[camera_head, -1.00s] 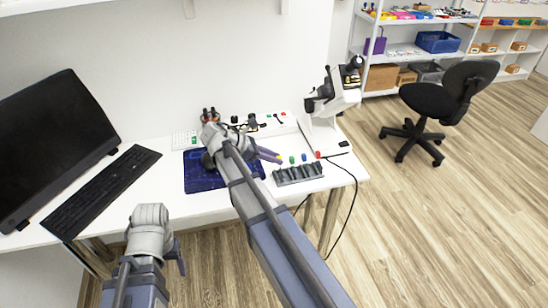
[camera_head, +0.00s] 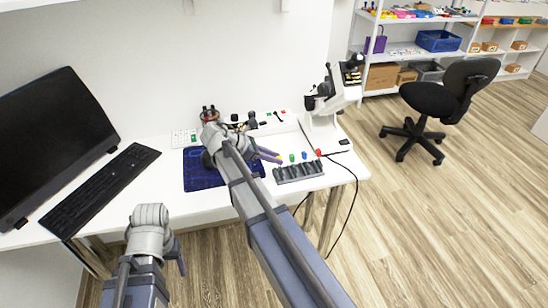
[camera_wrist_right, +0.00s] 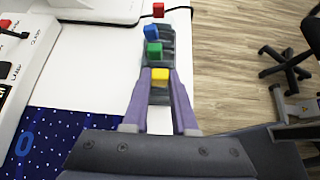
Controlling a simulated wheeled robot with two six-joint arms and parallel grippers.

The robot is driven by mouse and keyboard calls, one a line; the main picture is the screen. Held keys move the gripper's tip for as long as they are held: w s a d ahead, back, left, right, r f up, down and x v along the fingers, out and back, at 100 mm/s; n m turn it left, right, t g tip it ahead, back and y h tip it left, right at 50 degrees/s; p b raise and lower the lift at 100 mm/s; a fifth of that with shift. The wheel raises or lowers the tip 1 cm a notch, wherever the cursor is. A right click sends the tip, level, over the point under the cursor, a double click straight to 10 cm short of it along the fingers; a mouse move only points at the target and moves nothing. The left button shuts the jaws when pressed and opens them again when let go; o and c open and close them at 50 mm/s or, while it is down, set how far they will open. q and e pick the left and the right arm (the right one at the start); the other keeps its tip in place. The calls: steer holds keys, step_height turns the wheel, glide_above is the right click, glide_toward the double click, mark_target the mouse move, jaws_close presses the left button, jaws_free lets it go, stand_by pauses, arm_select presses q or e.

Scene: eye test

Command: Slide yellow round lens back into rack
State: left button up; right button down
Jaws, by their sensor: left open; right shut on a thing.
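My right gripper (camera_head: 279,159) is shut on a small yellow piece, the yellow lens (camera_wrist_right: 160,77), seen between the purple fingertips in the right wrist view. The grey slotted rack (camera_head: 298,173) lies on the white desk. The yellow lens is at the rack's left end in the head view; I cannot tell whether it is in a slot or above it. A green piece (camera_wrist_right: 153,49) and a blue piece (camera_wrist_right: 151,32) stand along the rack beyond it. My left gripper (camera_head: 179,262) is open, low in front of the desk, partly hidden by its wrist.
A red piece (camera_head: 318,153) is near the rack's right end. The white microscope (camera_head: 325,120) stands behind the rack. A dark blue mat (camera_head: 200,180) lies under my right wrist. A keyboard (camera_head: 100,188) and monitor (camera_head: 50,145) are at left. A black cable (camera_head: 350,205) hangs off the desk's right edge.

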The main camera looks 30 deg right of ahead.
steer(key=shift+f+b, duration=0.65)
steer(key=shift+b, duration=0.05)
steer(key=c, duration=0.6)
jaws_free()
steer(key=p+v, duration=0.4)
steer(key=v, duration=0.3)
steer(key=shift+a+r+p, duration=0.25)
steer(key=shift+a+p, duration=0.1)
